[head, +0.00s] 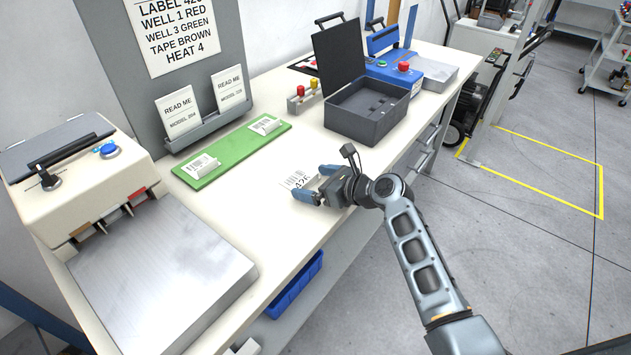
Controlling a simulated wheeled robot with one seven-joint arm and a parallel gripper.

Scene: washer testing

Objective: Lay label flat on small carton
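A white label (295,180) with a barcode and large printed digits, seemingly 426, shows at the front of my gripper, over the white bench. My gripper (317,183) has two blue fingertips standing apart, one on each side of the label's near end. I cannot tell whether they touch it, or whether the label lies on the bench or on a carton. No small carton can be made out for certain. Two more white barcoded pieces, the near one (201,166) and the far one (265,125), sit on a green mat (235,153).
A press with a metal plate (160,275) fills the bench's near left. An open dark grey case (367,112) stands beyond my gripper. A blue machine (392,66) is behind it. A board with READ ME cards (180,115) stands at the back. Bare bench lies left of my gripper.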

